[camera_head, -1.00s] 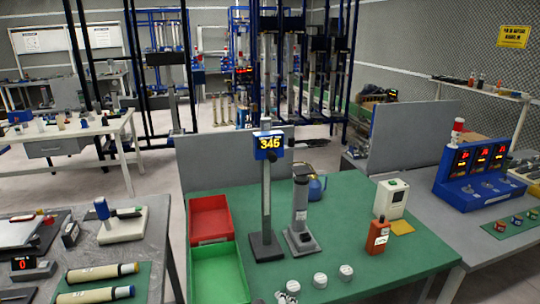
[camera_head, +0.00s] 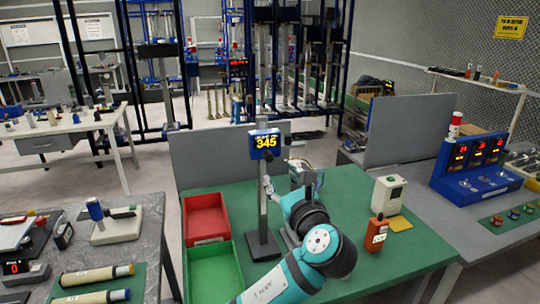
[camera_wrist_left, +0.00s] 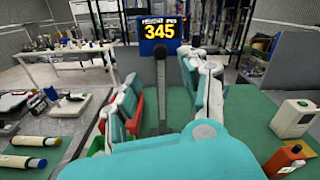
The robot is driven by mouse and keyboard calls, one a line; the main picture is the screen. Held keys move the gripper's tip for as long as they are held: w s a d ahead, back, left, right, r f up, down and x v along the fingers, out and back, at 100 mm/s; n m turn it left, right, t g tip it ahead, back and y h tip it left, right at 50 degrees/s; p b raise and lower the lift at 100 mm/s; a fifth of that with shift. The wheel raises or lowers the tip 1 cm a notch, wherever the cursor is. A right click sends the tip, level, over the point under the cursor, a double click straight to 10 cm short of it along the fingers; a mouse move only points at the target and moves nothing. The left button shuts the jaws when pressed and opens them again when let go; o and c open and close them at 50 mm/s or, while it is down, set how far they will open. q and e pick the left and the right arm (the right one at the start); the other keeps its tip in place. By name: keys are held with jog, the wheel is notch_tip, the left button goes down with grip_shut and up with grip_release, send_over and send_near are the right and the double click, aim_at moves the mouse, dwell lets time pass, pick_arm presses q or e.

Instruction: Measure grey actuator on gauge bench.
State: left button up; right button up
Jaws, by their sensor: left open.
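The gauge stand (camera_head: 265,143) has a blue head with a yellow "345" readout on a dark upright column and stands on the green bench. Its display (camera_wrist_left: 160,29) also shows in the left wrist view. The grey actuator is mostly hidden behind my left arm in the head view; a bit of its grey base (camera_head: 289,238) seems to show right of the gauge base. My left gripper (camera_head: 285,178) is open beside the gauge column. In the left wrist view its fingers (camera_wrist_left: 162,75) stand apart, the column between them in the picture; contact cannot be told. My right gripper is out of view.
A red bin (camera_head: 206,216) and a green bin (camera_head: 214,268) stand left of the gauge. A white box (camera_head: 389,195) and an orange-red device (camera_head: 377,234) stand right of my arm. A grey partition (camera_head: 203,160) backs the bench. The bench's right front is clear.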

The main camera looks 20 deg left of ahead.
aim_at(270, 159)
pick_arm(q)
jog(key=p+x, duration=0.2)
jog(key=x, duration=0.7)
jog(key=shift+w+a, duration=0.2)
jog(key=shift+w, duration=0.05)
jog(key=shift+c, duration=0.2)
grip_shut()
notch_tip(270, 159, down, 7)
jog(key=b, duration=0.1)
jog(key=shift+f, duration=0.15)
jog(key=shift+o, duration=0.2)
grip_release()
